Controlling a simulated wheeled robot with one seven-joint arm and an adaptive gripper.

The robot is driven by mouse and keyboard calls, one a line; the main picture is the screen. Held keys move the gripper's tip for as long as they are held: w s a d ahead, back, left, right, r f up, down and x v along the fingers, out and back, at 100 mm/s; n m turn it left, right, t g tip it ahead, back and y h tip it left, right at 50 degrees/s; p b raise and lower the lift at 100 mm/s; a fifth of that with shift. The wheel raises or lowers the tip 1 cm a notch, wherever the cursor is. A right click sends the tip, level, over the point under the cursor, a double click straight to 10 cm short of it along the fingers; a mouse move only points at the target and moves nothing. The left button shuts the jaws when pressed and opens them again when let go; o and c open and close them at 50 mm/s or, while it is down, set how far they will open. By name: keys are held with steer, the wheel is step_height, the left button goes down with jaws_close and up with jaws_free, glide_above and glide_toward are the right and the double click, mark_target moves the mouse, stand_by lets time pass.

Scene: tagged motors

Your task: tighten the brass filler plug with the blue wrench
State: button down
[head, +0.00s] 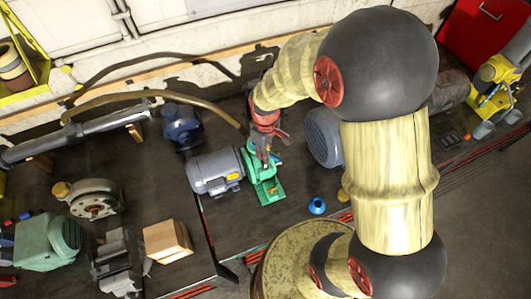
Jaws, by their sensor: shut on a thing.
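My gripper (264,150) reaches down over the green pump (265,183), which is joined to a grey motor (216,171) on the dark bench. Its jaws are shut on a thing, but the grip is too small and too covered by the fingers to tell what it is. I cannot make out the brass filler plug or the blue wrench at this size; the area on top of the pump is partly hidden by my gripper.
A blue round object (317,205) stands right of the pump. A dark blue motor (183,127) and a grey-blue motor (324,137) flank it. A curved brown hose (165,96) runs behind. Bare bench shows left of the grey motor.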

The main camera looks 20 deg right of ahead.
steer(key=m, duration=0.3)
steer(key=shift+s+f, duration=0.1)
steer(key=shift+f, duration=0.1)
steer(key=m, duration=0.4)
steer(key=shift+m, duration=0.3)
steer(key=shift+n, duration=0.6)
steer(key=shift+r+p, duration=0.55)
steer(key=shift+r, duration=0.4)
steer(key=shift+w+r, duration=0.1)
steer(key=shift+w, duration=0.1)
steer(key=shift+r+p, duration=1.7)
steer(key=shift+r, duration=0.8)
steer(key=shift+f, duration=0.1)
